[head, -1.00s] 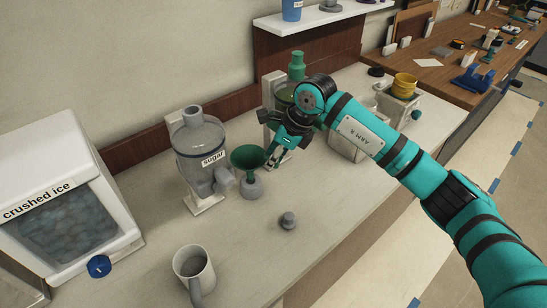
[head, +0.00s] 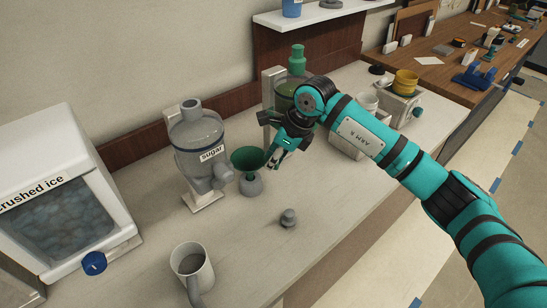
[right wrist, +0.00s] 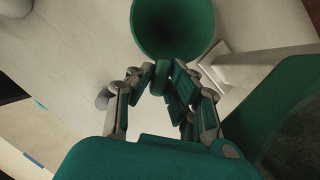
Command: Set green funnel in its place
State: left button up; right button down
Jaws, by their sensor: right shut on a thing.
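The green funnel (head: 248,157) has its wide mouth facing up, directly above a small grey rounded holder (head: 251,185) on the counter. Its lower end meets or overlaps the holder in the head view; I cannot tell whether it rests in it. My right gripper (head: 272,161) is shut on the funnel from its right side. In the right wrist view, the fingers (right wrist: 161,78) close on a green part just below the funnel's cone (right wrist: 173,24). My left gripper is not in view.
The sugar dispenser (head: 199,142) stands close left of the funnel. A green dispenser (head: 297,60) stands behind my right arm. A small grey knob-like object (head: 288,218) and a mug (head: 192,268) are in front. The crushed ice box (head: 62,205) is at left.

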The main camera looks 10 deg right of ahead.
jog(key=shift+f+b, duration=1.15)
jog(key=shift+f, duration=0.3)
jog(key=c, duration=1.2)
grip_release()
jog(key=shift+r, duration=0.2)
notch_tip(320, 180, up, 10)
jog(key=shift+f, duration=0.2)
